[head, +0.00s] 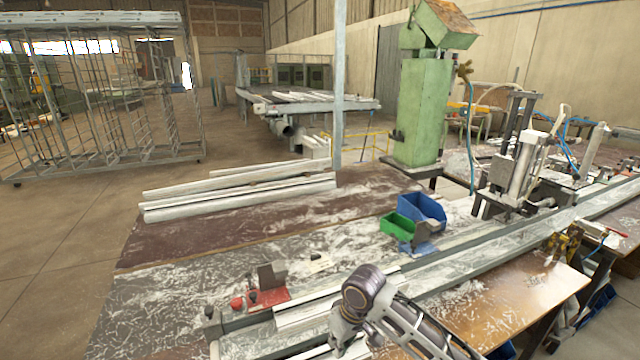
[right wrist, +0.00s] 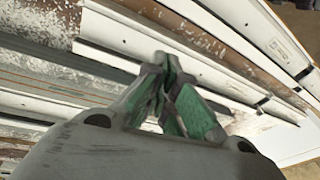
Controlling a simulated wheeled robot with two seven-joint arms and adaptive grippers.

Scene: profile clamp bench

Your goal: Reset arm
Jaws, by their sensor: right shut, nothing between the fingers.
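My right arm comes in at the lower right of the head view, bent down over the near part of the bench. My right gripper (head: 346,346) is at the bottom edge there, and its fingertips are hard to make out. In the right wrist view its green-lined fingers (right wrist: 167,64) meet at the tips, shut with nothing between them. Below them run long white and grey profiles (right wrist: 225,85); I cannot tell whether the tips touch them. My left gripper is not in view.
A red clamp block (head: 268,295) sits left of my arm on the bench (head: 180,308). A green bin (head: 397,226) and a blue bin (head: 424,208) stand farther back. A clamp machine (head: 520,170) stands at right. White profiles (head: 240,188) lie at back left.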

